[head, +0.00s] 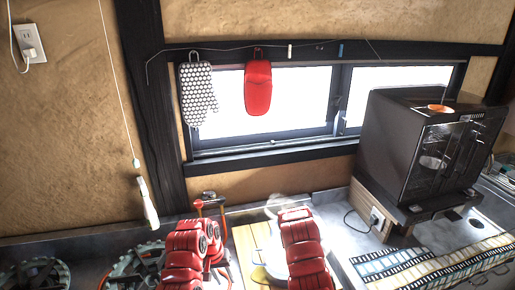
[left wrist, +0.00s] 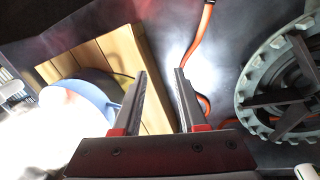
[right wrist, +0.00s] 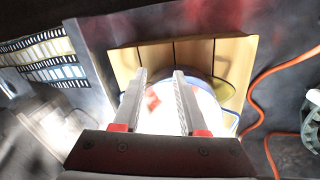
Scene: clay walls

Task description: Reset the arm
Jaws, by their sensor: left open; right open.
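My two red-jointed arms reach out low in the middle of the head view. My left gripper (left wrist: 160,72) is open and its jaws are empty in the left wrist view. Below it are dark counter and the edge of a wooden board (left wrist: 118,50). My right gripper (right wrist: 160,73) is open in the right wrist view. Nothing is seen clamped in it. A white round dish (right wrist: 208,105) lies beyond its fingers, over the same board (right wrist: 232,55). In the head view the arms partly hide the board (head: 243,245).
A black oven (head: 390,150) with an orange bowl (head: 440,108) on top stands at the right. Film-strip-patterned mats (head: 400,262) lie in front of it. Teal toothed wheels (head: 35,272) lie at the left. An orange hose (left wrist: 200,35) crosses the counter.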

